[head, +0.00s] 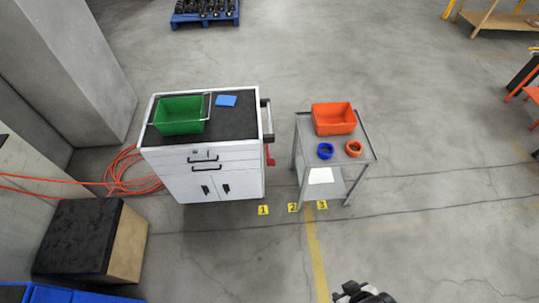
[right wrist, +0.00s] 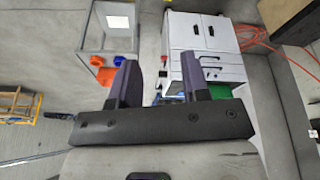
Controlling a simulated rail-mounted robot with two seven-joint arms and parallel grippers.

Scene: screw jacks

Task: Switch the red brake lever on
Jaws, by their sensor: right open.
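The red brake lever (head: 270,155) is a small red part low on the right side of the white tool cart (head: 228,178), below a dark handle. Its exact position, on or off, is too small to tell. My right gripper (head: 360,292) shows at the bottom edge of the head view, far in front of the cart and the lever. In the right wrist view the right gripper (right wrist: 158,75) has its two dark fingers apart with nothing between them. The cart (right wrist: 215,65) shows beyond the fingers there. My left gripper is not in view.
A grey side table (head: 366,148) with an orange bin (head: 334,118) and blue and orange rings stands right of the cart, with a narrow gap between. A green bin (head: 180,118) sits on the cart. An orange hose (head: 125,175) lies left.

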